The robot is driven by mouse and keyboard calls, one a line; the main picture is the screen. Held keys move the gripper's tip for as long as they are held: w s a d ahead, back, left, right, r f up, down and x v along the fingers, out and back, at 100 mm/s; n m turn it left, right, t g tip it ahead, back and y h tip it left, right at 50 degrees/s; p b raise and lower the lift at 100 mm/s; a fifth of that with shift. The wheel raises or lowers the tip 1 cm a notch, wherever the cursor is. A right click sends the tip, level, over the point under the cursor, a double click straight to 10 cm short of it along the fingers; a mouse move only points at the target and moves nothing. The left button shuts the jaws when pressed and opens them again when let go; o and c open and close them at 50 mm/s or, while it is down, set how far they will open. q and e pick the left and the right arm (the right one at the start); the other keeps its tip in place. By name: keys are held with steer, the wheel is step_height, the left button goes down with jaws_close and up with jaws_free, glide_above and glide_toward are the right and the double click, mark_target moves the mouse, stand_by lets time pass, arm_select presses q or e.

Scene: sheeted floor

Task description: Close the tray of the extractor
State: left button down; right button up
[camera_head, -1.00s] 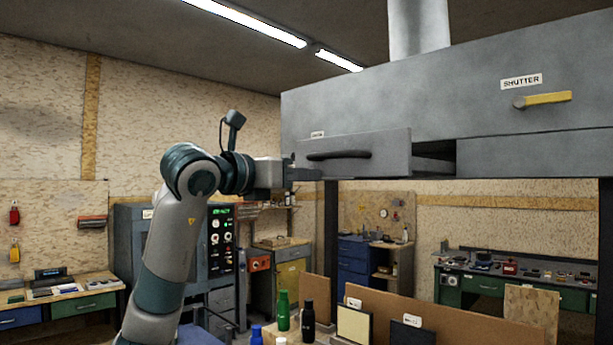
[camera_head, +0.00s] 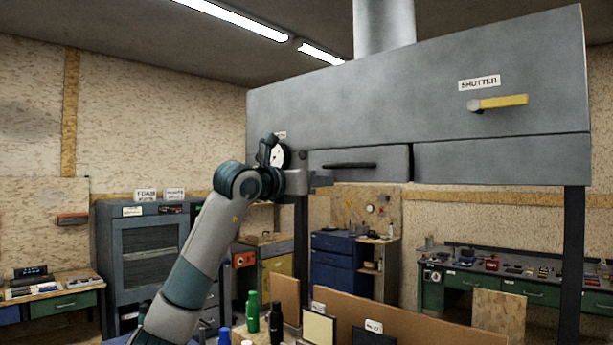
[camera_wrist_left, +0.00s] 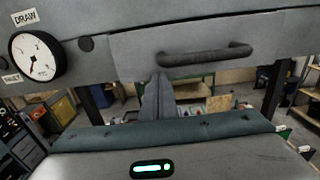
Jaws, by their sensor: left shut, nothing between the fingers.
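The extractor's tray (camera_head: 388,161) is a grey drawer front with a dark bar handle (camera_head: 349,165), low on the left of the big grey extractor hood (camera_head: 370,105). It sits about flush with the panel beside it, with a thin dark seam at its right edge. The tray front (camera_wrist_left: 128,47) and handle (camera_wrist_left: 205,55) also fill the top of the left wrist view. My left gripper (camera_head: 326,183) is at the tray's lower left corner. Its fingers (camera_wrist_left: 160,80) are shut and empty, just at the tray's lower edge, left of the handle. I cannot tell whether they touch it. My right gripper is out of view.
The hood carries a yellow shutter handle (camera_head: 500,102) at right and a round gauge (camera_wrist_left: 37,57) left of the tray. Dark posts (camera_head: 572,250) support it. Bottles (camera_head: 252,311) and low boards (camera_head: 390,318) stand below. The space under the hood around my gripper looks open.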

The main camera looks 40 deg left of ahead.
arm_select(q)
steer(key=shift+w+d+r, duration=0.1)
steer(key=shift+w+r, duration=0.05)
steer(key=shift+w, duration=0.45)
steer(key=shift+w+r, duration=0.1)
steer(key=shift+w, duration=0.45)
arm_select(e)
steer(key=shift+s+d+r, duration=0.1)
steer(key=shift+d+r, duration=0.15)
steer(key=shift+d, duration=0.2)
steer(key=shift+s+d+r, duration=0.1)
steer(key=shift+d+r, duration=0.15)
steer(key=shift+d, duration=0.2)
